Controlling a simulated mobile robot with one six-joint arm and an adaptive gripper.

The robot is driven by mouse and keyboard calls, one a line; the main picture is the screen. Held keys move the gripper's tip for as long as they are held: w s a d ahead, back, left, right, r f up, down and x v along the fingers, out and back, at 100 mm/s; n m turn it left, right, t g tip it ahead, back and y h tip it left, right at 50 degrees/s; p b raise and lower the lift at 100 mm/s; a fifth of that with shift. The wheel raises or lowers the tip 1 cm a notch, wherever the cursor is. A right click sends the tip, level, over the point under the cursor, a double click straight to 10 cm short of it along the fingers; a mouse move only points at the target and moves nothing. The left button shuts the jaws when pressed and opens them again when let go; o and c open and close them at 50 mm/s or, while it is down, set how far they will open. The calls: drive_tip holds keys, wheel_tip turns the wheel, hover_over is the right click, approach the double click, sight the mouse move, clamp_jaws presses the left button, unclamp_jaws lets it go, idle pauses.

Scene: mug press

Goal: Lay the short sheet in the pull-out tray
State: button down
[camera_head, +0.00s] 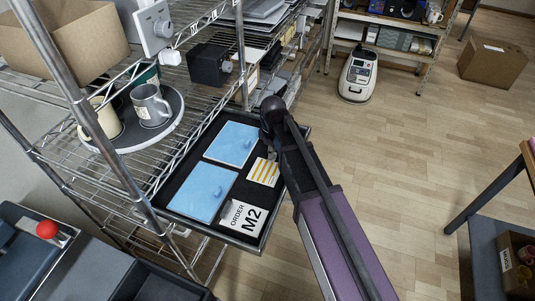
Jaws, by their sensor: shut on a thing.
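The pull-out tray (166,203) is black and juts from the wire rack. A short white sheet with yellow stripes (264,173) is at the tray's right side, beside two blue pieces. My gripper (272,154) is at the sheet's upper edge and shut on it. The arm hides most of the gripper. I cannot tell whether the sheet touches the tray floor.
Two blue pieces with small knobs, one upper (231,143) and one lower (200,190), lie in the tray. Mugs (151,105) stand on a round tray (174,126) at left.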

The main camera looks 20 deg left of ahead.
drive_tip(key=shift+f, duration=0.2)
drive_tip(key=c, duration=0.7)
unclamp_jaws()
drive_tip(key=shift+r, duration=0.25)
wheel_tip(320, 180, up, 12)
drive_tip(key=p, duration=1.2)
idle(0.5)
drive_tip(key=s+d+m, duration=0.2)
drive_tip(key=d+m, duration=0.3)
drive_tip(key=d, duration=0.6)
drive_tip(key=s+d+m, duration=0.3)
drive_tip(key=d+m, duration=0.3)
drive_tip(key=d, duration=0.6)
drive_tip(key=s+d+m, duration=0.2)
drive_tip(key=d+m, duration=0.4)
drive_tip(key=d, duration=0.6)
drive_tip(key=shift+s, duration=0.15)
